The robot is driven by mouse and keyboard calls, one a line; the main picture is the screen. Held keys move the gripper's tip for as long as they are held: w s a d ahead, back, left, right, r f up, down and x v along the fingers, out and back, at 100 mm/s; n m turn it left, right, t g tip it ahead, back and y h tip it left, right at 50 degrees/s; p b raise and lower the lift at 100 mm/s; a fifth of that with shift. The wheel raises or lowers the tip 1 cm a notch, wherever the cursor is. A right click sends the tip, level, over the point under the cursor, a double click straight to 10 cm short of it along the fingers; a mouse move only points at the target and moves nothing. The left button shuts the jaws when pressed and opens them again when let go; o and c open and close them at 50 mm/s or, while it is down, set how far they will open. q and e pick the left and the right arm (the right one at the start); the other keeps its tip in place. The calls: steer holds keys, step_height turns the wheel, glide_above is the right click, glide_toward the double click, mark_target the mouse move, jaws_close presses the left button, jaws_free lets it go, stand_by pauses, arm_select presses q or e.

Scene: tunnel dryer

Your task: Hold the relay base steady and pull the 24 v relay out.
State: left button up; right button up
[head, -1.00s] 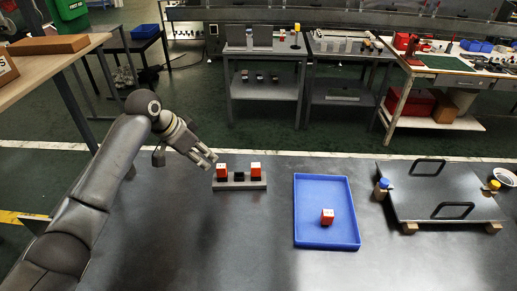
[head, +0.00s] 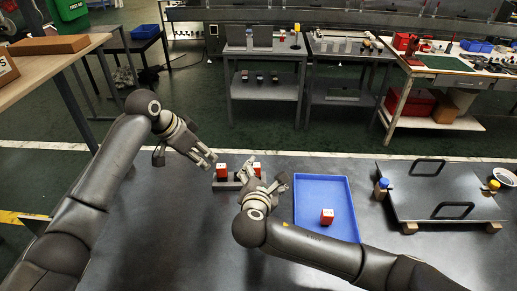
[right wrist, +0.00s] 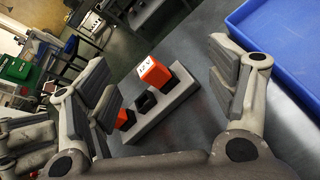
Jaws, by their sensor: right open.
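The grey relay base (head: 228,186) stands on the dark bench. It bears a red-orange relay (head: 222,170) at its left end and another (head: 257,168) at its right end. A black socket (right wrist: 146,102) lies between them. The right-end relay carries a label that I cannot read surely in the right wrist view (right wrist: 153,73). My left gripper (head: 212,160) is beside the base's left end, above the bench; its jaw gap is unclear. My right gripper (head: 267,172) is open and empty, its fingers spread either side of the right-end relay in the wrist view, apart from it.
A blue tray (head: 342,190) right of the base holds one loose red-orange relay (head: 327,216). My right forearm passes in front of its near edge. A dark panel with two handles (head: 440,190) lies further right. The bench front left is clear.

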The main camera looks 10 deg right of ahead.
steer(key=w+d+m+g+h, duration=0.2)
steer(key=w+d+m+g, duration=0.35)
steer(key=w, duration=0.25)
step_height(320, 180, up, 3)
steer(key=m+g+y, duration=0.4)
steer(key=g+y, duration=0.2)
steer(key=g, duration=0.2)
glide_above(258, 175)
steer(key=w, duration=0.1)
steer(key=shift+w+d, duration=0.2)
steer(key=shift+d, duration=0.1)
steer(key=shift+s+a+f+m, duration=0.1)
steer(key=shift+f+m, duration=0.05)
steer(key=shift+m, duration=0.1)
steer(key=shift+f, duration=0.3)
step_height(258, 175, down, 10)
steer(key=shift+r, duration=0.1)
steer(key=c, duration=1.2)
